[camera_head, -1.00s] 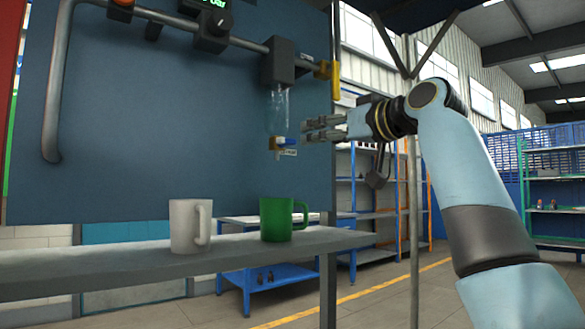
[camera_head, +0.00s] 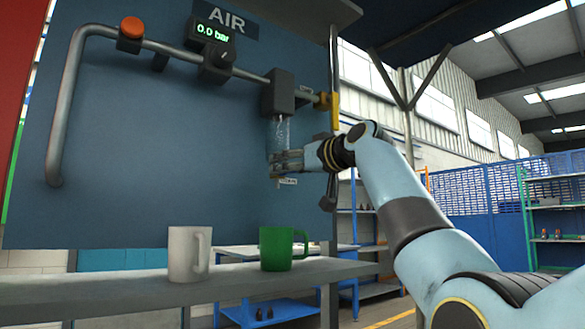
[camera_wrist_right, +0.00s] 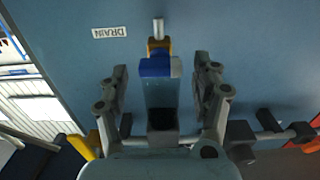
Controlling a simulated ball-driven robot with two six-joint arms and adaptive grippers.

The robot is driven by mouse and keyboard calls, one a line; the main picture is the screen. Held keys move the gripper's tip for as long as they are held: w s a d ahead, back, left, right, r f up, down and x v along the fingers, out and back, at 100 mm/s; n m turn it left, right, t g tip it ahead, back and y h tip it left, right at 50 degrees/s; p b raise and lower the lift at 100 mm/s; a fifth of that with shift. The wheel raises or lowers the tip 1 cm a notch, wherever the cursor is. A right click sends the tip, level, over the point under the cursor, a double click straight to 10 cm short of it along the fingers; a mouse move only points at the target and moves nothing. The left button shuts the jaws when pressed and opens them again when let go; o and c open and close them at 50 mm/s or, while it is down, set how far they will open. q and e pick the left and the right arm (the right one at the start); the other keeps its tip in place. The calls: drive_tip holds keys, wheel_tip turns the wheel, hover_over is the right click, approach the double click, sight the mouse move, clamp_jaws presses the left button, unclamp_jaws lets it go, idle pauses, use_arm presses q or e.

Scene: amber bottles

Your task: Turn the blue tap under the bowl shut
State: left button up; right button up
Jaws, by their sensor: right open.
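The clear bowl (camera_head: 279,131) hangs under a dark block on the pipe. The blue tap (camera_wrist_right: 155,67) sits at the bowl's end, on a brass fitting (camera_wrist_right: 158,47) with a short outlet. In the head view the tap is mostly hidden behind my right gripper (camera_head: 277,164). In the right wrist view my right gripper (camera_wrist_right: 161,80) is open, with one finger on each side of the bowl and tap. Gaps show between the fingers and the tap. My left gripper is not in view.
A white mug (camera_head: 186,254) and a green mug (camera_head: 275,250) stand on the shelf (camera_head: 120,291) below. A gauge (camera_head: 214,33) reads 0.0 bar. An orange button (camera_head: 131,28) and a yellow valve handle (camera_head: 335,107) sit along the pipe (camera_head: 66,110). A DRAIN label (camera_wrist_right: 109,33) is beside the tap.

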drive_tip(key=shift+c, duration=0.5)
drive_tip(key=c, duration=1.1)
use_arm(q)
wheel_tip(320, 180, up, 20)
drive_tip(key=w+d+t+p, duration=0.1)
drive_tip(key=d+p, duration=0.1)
drive_tip(key=p, duration=1.9)
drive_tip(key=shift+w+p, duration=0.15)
drive_tip(key=shift+p, duration=0.15)
use_arm(e)
drive_tip(key=shift+o, duration=0.2)
drive_tip(key=shift+w+d+f+m, duration=0.1)
drive_tip(key=shift+d+m, duration=0.05)
drive_tip(key=shift+m, duration=4.3)
drive_tip(key=shift+w+d+f+m, duration=0.1)
drive_tip(key=shift+m, duration=4.35)
drive_tip(key=shift+f, duration=0.1)
